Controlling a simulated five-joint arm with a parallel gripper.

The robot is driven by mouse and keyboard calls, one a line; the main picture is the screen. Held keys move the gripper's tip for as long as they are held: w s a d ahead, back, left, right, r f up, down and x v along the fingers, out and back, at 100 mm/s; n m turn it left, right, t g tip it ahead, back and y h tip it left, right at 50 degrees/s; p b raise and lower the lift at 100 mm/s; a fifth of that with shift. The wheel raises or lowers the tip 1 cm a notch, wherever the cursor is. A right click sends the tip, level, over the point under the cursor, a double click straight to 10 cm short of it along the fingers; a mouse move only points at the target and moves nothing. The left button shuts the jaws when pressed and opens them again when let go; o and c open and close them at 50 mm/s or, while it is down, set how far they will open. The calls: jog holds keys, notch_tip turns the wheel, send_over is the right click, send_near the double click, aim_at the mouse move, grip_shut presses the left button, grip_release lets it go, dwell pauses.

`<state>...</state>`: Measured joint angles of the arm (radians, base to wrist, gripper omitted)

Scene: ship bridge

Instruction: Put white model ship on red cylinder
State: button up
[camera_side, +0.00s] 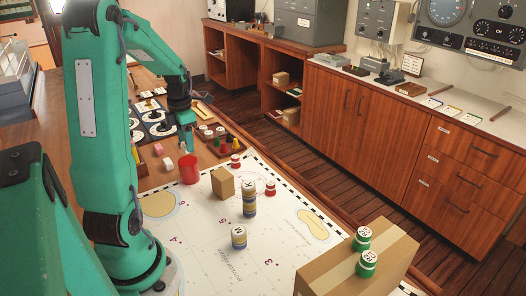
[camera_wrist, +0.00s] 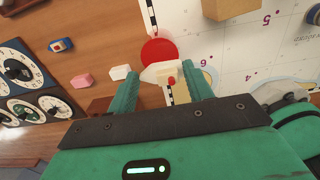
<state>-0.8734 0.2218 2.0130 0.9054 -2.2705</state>
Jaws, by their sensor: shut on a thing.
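The white model ship (camera_wrist: 160,72) has a small red part on top and sits between the two fingers of my gripper (camera_wrist: 163,88) in the wrist view. My gripper is shut on it. The red cylinder (camera_wrist: 158,50) lies just past the ship in the wrist view, and the ship overlaps its near edge. In the side view the red cylinder (camera_side: 190,170) stands upright at the chart's edge, with my gripper (camera_side: 186,145) a little above it. The ship is small there, and I cannot tell whether it touches the cylinder.
A small cardboard box (camera_side: 222,183) stands right of the cylinder. Stacked round tokens (camera_side: 249,200) are on the chart. A pink block (camera_side: 167,164) and a white block (camera_side: 157,149) lie left of it. A large carton (camera_side: 345,272) with green tokens stands in front.

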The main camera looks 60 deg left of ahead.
jog(key=shift+a+f, duration=0.1)
jog(key=shift+f, duration=0.05)
jog(key=shift+f, duration=1.95)
jog(key=shift+f, duration=0.1)
jog(key=o, duration=1)
jog(key=shift+c, duration=0.2)
notch_tip(320, 180, up, 12)
jog(key=shift+r, duration=0.15)
